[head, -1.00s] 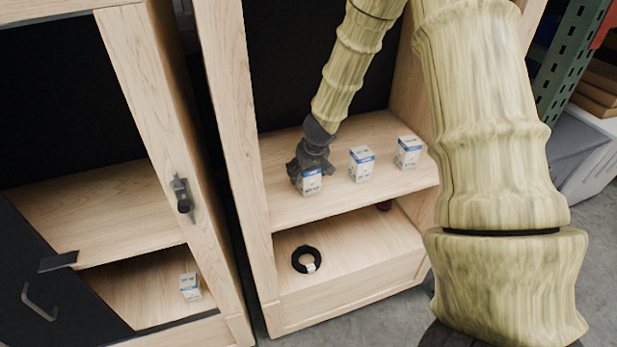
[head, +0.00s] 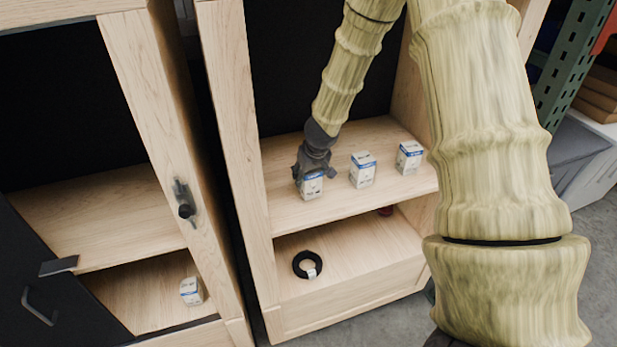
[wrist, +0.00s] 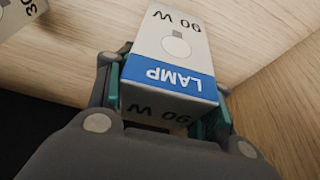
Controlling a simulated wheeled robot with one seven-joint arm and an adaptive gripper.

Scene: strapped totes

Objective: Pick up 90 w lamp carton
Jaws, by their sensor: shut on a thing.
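The 90 W lamp carton (wrist: 172,60) is a white box with a blue band marked LAMP, and "90 W" reads upside down in the wrist view. In the head view the carton (head: 312,188) is at the left of the open cabinet's upper shelf. My gripper (wrist: 168,100) is shut on it, with teal-lined fingers along both sides. In the head view my gripper (head: 312,172) covers the carton's top and back. I cannot tell whether the carton's base touches the shelf.
Two similar cartons stand to the right on the upper shelf (head: 385,200), a middle one (head: 362,171) and a right one (head: 409,158). A black ring (head: 307,264) lies on the lower shelf. Another carton (head: 190,291) is in the left cabinet. Cabinet side walls stand close by.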

